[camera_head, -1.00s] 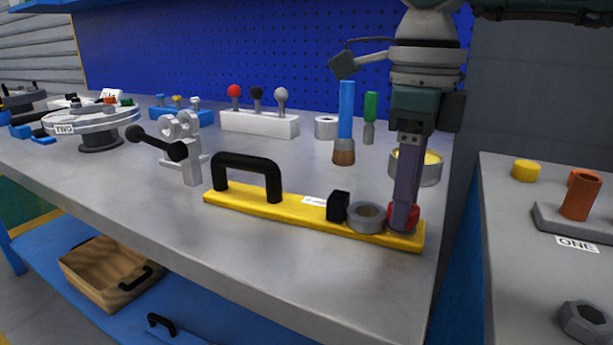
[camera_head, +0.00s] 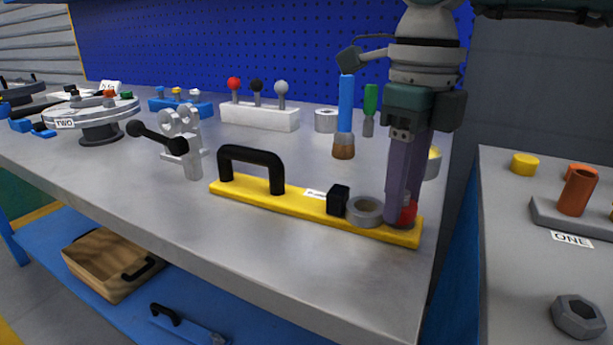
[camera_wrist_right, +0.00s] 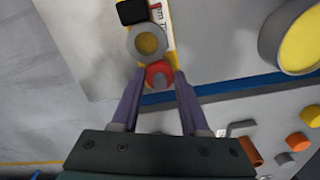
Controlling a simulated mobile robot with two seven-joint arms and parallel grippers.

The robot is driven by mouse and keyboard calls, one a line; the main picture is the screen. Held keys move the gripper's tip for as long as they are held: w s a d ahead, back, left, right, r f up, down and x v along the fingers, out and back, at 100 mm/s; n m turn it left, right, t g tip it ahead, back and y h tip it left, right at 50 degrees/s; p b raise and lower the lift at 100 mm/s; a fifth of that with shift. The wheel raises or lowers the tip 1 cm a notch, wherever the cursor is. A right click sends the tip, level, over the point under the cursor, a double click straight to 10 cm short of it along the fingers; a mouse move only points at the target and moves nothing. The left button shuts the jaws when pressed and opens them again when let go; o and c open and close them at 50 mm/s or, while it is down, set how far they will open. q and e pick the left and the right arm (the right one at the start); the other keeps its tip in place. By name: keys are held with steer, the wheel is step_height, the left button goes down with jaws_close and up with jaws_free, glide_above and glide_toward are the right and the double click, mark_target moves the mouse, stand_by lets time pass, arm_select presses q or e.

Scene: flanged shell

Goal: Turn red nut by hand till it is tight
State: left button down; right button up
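The red nut (camera_head: 409,211) sits at the right end of a yellow plate (camera_head: 290,205) on the grey bench, partly hidden by my fingers. My right gripper (camera_head: 404,215) points straight down, with its purple fingers on either side of the nut. In the right wrist view the red nut (camera_wrist_right: 159,75) shows between the fingertips of my right gripper (camera_wrist_right: 160,78). Any gap between fingertips and nut is too small to judge. A grey ring (camera_head: 364,211) with a yellowish centre lies beside the nut. My left gripper is not in view.
The plate carries a black block (camera_head: 338,200) and a black handle (camera_head: 250,163). A round container with yellow contents (camera_wrist_right: 292,35) stands close to my right gripper. Brushes (camera_head: 346,105) stand behind. A gap separates this bench from the right one (camera_head: 510,230).

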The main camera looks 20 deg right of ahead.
steer(key=o, duration=0.4)
step_height(320, 180, up, 10)
steer(key=shift+p, duration=0.75)
steer(key=shift+o, duration=0.2)
steer(key=shift+a, duration=0.1)
